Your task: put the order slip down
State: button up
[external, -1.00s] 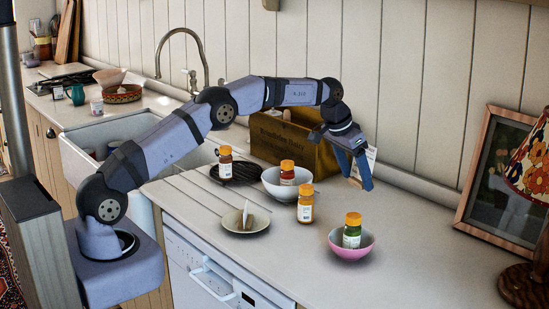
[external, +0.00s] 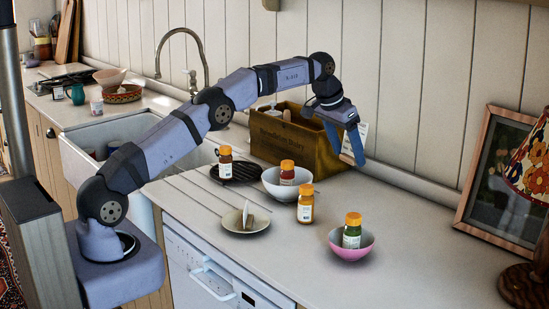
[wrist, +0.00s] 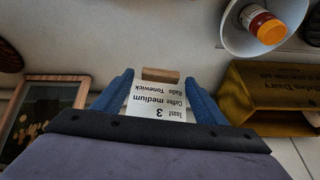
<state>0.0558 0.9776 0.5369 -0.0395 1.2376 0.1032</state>
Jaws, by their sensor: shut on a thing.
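The order slip (wrist: 157,103) is a white card with printed lines and a large 3, upside down in the wrist view. It is held between the blue fingers of my gripper (wrist: 159,82), with a small wooden block (wrist: 160,75) at its far end by the fingertips. In the external view my gripper (external: 356,148) is above the back of the counter, right of the wooden crate. A white edge of the slip (external: 363,131) shows beside the fingers; the rest is hidden.
The wooden crate (external: 285,145) stands at the back wall. Left and in front are a white bowl (external: 275,188) with a jar, an orange jar (external: 305,205), a plate (external: 232,222) and a pink bowl (external: 350,253). A picture frame (external: 468,215) leans at right. Counter between is clear.

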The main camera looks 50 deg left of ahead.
jog(key=s+a+n+y+b, duration=0.1)
jog(key=s+a+n+b, duration=0.15)
jog(key=a, duration=1.25)
jog(key=s+a+n+g+y+b, duration=0.1)
jog(key=s+a+n+y+b, duration=0.5)
jog(key=s+a, duration=2.05)
jog(key=shift+w+a+f+n+h+p, duration=0.35)
jog(key=shift+f+h+p, duration=0.3)
jog(key=shift+f, duration=1.9)
jog(key=shift+w+a+f+n+h+p, duration=0.3)
jog(key=shift+f+p, duration=0.4)
jog(key=shift+f, duration=1.85)
jog(key=shift+w+a+f+n+h+p, duration=0.25)
jog(key=shift+f+n+h+p, duration=0.35)
jog(key=shift+f, duration=1.95)
jog(key=shift+f, duration=0.15)
jog(key=o, duration=1)
jog(key=shift+o, duration=0.2)
